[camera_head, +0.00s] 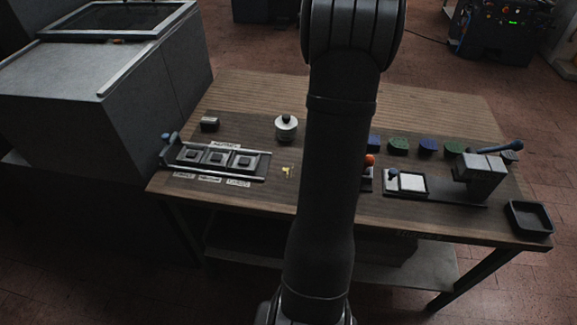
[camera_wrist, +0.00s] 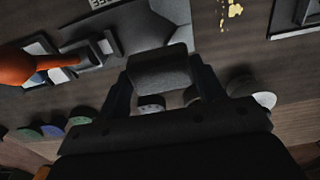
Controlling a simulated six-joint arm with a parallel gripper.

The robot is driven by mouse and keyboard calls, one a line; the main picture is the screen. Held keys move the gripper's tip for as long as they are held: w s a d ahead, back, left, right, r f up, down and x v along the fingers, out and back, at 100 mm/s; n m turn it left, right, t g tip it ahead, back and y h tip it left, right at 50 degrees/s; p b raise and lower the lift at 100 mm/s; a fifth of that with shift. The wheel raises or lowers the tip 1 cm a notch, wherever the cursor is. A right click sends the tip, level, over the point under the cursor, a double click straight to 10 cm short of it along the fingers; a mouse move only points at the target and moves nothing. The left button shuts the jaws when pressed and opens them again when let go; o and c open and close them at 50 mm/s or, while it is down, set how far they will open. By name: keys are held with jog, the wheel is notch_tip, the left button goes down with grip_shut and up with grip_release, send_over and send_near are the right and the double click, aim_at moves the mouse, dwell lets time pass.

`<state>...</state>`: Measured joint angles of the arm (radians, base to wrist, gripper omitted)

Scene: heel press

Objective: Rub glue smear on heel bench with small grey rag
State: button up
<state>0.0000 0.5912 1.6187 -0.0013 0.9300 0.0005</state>
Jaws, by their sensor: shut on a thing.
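The glue smear (camera_head: 287,171) is a small set of yellow spots on the wooden heel bench (camera_head: 245,90), just left of my arm. It also shows at the top right of the wrist view (camera_wrist: 231,12). My gripper (camera_wrist: 162,95) is shut on a dark grey, folded-looking piece, seemingly the small grey rag (camera_wrist: 160,70). The rag is apart from the smear in the picture; I cannot tell whether it touches the bench. In the head view my arm hides the gripper and rag.
An orange knob (camera_wrist: 14,66) and a dark fixture stand left in the wrist view. In the head view, a black tray of pads (camera_head: 218,160) and a silver pot (camera_head: 286,128) stand left of my arm. A press (camera_head: 480,175) and a black bin (camera_head: 529,218) stand right.

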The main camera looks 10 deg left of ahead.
jog(key=shift+a, duration=0.1)
send_over(286, 179)
jog(key=shift+a+f, duration=0.1)
jog(key=shift+f, duration=3.4)
jog(key=shift+w+f, duration=0.3)
jog(key=shift+w, duration=0.6)
jog(key=shift+w+f, duration=0.3)
jog(key=shift+w, duration=0.55)
jog(key=shift+c, duration=0.9)
jog(key=shift+w+r, duration=0.15)
jog(key=shift+w, duration=1.35)
jog(key=shift+s, duration=3.2)
notch_tip(286, 179, up, 8)
